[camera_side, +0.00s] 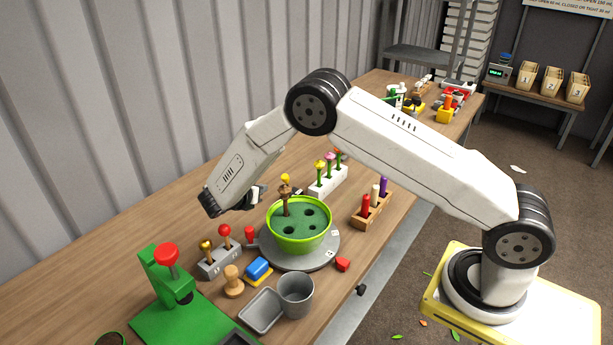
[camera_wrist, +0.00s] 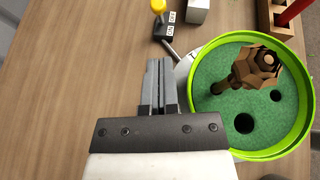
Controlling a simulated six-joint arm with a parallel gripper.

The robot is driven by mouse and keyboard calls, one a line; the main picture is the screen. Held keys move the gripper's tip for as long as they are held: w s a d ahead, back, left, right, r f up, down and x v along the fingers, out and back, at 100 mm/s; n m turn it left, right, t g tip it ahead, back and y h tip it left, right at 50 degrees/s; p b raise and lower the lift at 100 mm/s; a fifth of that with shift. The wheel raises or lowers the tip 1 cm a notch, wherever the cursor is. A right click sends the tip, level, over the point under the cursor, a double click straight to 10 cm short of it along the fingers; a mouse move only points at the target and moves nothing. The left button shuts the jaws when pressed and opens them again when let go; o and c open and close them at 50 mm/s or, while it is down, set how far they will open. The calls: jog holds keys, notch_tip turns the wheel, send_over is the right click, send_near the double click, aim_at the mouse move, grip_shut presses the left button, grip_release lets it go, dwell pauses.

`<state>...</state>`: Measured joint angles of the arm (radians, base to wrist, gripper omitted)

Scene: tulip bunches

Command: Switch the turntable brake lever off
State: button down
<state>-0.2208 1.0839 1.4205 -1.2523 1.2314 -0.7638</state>
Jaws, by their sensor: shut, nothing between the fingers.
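A small black lever box (camera_wrist: 166,32) with a yellow knob (camera_wrist: 157,6) stands near the turntable at the top of the wrist view. Its ON and OFF labels lie side by side. I cannot tell clearly which label the lever leans to. The yellow knob also shows in the side view (camera_side: 285,180), behind the bowl. The grey turntable (camera_side: 325,253) carries a green bowl (camera_side: 300,247) with a brown flower standing in one hole. My gripper (camera_wrist: 159,62) is shut and empty. It is above the table, left of the bowl, apart from the lever; it also shows in the side view (camera_side: 256,197).
A white flower rack (camera_side: 327,181) and a wooden rack (camera_side: 371,212) stand behind and right of the bowl. A grey two-lever block (camera_side: 220,263), a blue block (camera_side: 258,268), a grey cup (camera_side: 296,296) and a green press (camera_side: 180,310) stand in front. Bare table lies left.

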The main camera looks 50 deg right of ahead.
aim_at(286, 178)
jog(key=shift+f, duration=0.3)
jog(key=shift+d, duration=0.15)
jog(key=shift+x, duration=4.9)
jog(key=shift+d+r+y, duration=0.3)
jog(key=shift+d+y, duration=0.05)
jog(key=shift+y, duration=0.25)
jog(key=shift+d+r+y, duration=0.35)
jog(key=shift+d+y, duration=0.25)
jog(key=shift+y, duration=0.1)
jog(key=d+y, duration=0.2)
jog(key=shift+r+m+y, duration=0.3)
jog(key=shift+r, duration=0.1)
jog(key=shift+d+r, duration=0.1)
jog(key=shift+d, duration=1.1)
jog(key=shift+d, duration=0.1)
